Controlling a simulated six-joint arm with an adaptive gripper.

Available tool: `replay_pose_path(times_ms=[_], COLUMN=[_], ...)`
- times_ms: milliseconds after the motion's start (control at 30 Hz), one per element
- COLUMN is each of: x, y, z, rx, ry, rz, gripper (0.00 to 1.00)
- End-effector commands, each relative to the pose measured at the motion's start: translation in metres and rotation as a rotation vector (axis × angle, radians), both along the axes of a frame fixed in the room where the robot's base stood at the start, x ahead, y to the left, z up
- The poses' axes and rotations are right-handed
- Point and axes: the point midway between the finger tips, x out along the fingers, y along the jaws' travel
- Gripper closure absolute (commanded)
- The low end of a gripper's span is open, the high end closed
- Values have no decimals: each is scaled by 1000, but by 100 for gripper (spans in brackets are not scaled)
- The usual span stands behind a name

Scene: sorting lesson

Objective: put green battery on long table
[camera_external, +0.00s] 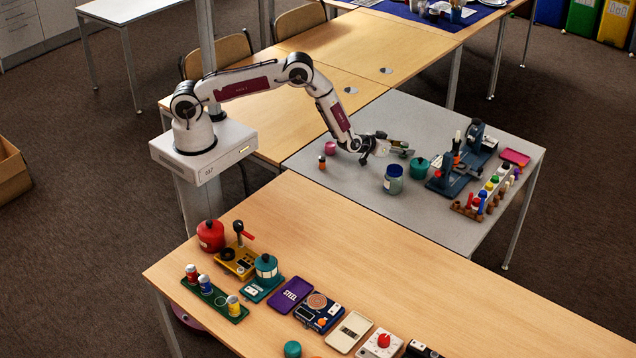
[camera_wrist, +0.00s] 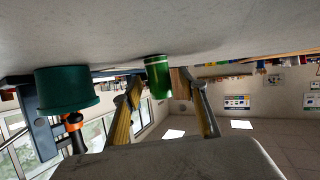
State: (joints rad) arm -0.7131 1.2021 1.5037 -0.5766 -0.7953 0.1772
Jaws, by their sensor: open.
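The green battery (camera_wrist: 157,77) shows in the wrist view as a green cylinder with a pale band near one end, at the grey table's surface. My gripper (camera_wrist: 164,88) is open, with one finger on each side of the battery in the picture; I cannot tell whether either touches it. In the external view my gripper (camera_external: 397,148) is low over the grey table (camera_external: 330,180), and the battery is hard to make out there. The long wooden table (camera_external: 420,265) runs along the front, with several objects on its left part.
Close to my gripper are a dark green pot (camera_external: 419,169), a blue jar (camera_external: 393,181), a pink pot (camera_external: 330,148) and a small orange-and-dark bottle (camera_external: 322,163). A blue device (camera_external: 462,160) and a rack of coloured pieces (camera_external: 484,200) stand at right. The long table's right part is clear.

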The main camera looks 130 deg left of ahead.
Motion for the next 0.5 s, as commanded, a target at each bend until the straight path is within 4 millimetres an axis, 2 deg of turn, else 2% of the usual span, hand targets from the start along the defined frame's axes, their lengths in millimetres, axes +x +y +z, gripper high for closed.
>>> replay_pose_path(times_ms=[500], x=[2], y=[5], z=[-2], rx=[0], ry=[0], rz=[0], gripper=[58])
